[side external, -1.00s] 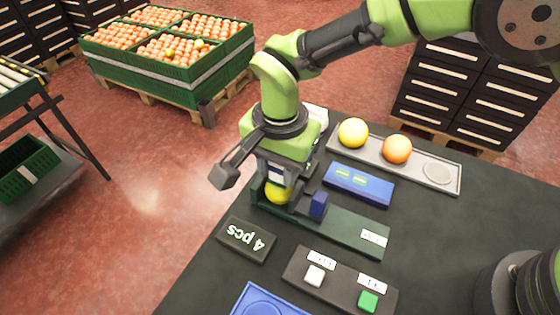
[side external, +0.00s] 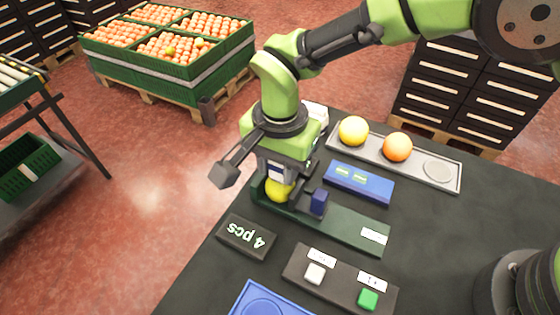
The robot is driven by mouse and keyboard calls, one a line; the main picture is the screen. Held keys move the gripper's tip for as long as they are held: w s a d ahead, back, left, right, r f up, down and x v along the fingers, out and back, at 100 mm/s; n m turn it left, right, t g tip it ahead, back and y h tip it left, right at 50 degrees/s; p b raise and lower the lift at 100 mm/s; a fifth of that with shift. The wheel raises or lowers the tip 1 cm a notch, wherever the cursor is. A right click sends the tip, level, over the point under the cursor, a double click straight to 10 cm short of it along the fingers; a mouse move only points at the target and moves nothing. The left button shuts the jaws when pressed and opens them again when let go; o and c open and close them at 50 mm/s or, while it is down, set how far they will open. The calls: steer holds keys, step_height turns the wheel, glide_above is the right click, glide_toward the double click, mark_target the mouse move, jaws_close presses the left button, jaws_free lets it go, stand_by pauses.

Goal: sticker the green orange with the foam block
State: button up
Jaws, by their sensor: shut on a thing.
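My gripper (side external: 279,178) points down over the left end of a dark green holder (side external: 345,230). It is shut on a small block with white and dark blue showing, which I take as the foam block (side external: 277,172); it is mostly hidden by the fingers. Just below it a yellow fruit (side external: 278,191) sits in the holder, likely the green orange though it looks yellow. I cannot tell whether the block touches it. No sticker shows on its visible side. A blue pad (side external: 358,195) behind the holder bears green stickers (side external: 357,175).
A grey tray (side external: 447,186) holds a yellow fruit (side external: 354,131) and an orange fruit (side external: 397,147); its right spot is empty.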

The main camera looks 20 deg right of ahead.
steer(key=shift+r, duration=3.45)
steer(key=shift+d, duration=0.1)
